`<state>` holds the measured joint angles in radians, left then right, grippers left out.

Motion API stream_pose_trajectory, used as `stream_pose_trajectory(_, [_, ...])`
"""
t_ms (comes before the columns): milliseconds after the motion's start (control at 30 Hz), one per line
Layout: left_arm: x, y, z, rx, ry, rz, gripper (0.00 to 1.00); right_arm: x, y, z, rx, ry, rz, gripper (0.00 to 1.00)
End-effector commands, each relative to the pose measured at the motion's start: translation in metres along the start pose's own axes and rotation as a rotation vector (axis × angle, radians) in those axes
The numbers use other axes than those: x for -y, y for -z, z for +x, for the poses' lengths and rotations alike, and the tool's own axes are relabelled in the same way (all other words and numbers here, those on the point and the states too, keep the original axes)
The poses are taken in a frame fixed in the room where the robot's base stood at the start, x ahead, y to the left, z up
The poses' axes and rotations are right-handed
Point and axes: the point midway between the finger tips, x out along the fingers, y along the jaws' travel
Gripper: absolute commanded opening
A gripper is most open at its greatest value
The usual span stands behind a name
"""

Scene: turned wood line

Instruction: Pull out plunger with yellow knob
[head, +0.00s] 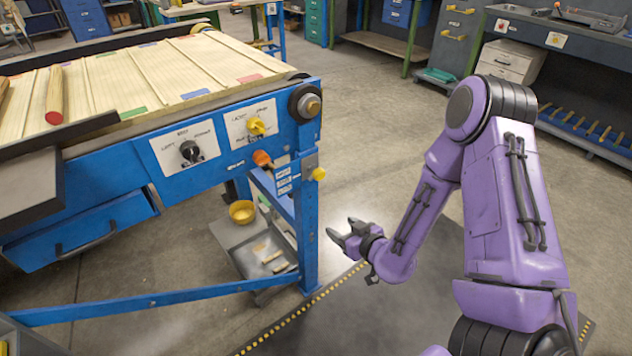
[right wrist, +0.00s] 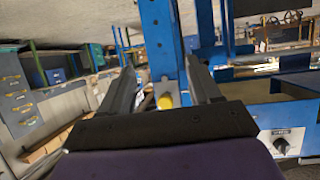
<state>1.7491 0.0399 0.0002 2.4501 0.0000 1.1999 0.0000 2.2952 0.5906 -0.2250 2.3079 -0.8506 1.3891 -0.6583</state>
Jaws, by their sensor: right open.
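The plunger's yellow knob (head: 319,174) sticks out from the right side of the blue table leg, below the roller end. In the right wrist view the yellow knob (right wrist: 164,101) shows between the fingers, farther off against the blue post. My right gripper (head: 342,233) is open and empty, below and to the right of the knob in the head view, apart from it. The right gripper's two fingers also show in the right wrist view (right wrist: 158,88). My left gripper is not in view.
The blue table (head: 110,160) carries wooden slats and a red-ended rod (head: 55,95). Its panels hold a black dial (head: 190,151), a yellow dial (head: 255,126) and an orange knob (head: 262,159).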

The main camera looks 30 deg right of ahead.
Motion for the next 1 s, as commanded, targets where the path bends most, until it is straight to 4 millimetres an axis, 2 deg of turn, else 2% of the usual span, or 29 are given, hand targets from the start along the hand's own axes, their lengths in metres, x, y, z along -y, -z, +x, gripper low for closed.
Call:
stream_pose_trajectory(33, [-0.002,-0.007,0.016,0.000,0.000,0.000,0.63,-0.011,0.023,0.010,-0.134,0.016,-0.060,0.63])
stream_pose_trajectory(100, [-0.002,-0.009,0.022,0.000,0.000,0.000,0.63,-0.019,0.055,0.011,-0.281,0.035,-0.157,0.63])
stream_pose_trajectory(233, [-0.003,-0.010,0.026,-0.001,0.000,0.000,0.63,-0.024,0.084,0.007,-0.422,0.042,-0.260,0.63])
stream_pose_trajectory(367, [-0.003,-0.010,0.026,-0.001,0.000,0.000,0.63,-0.022,0.095,0.019,-0.441,0.045,-0.282,0.63])
stream_pose_trajectory(700, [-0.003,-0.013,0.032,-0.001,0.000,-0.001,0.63,-0.014,0.123,0.085,-0.435,0.046,-0.278,0.63])
stream_pose_trajectory(833, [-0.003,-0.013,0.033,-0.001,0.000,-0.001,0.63,-0.013,0.129,0.097,-0.435,0.046,-0.278,0.63])
stream_pose_trajectory(1000, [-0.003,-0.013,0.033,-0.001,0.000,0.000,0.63,-0.012,0.131,0.100,-0.435,0.047,-0.276,0.63])
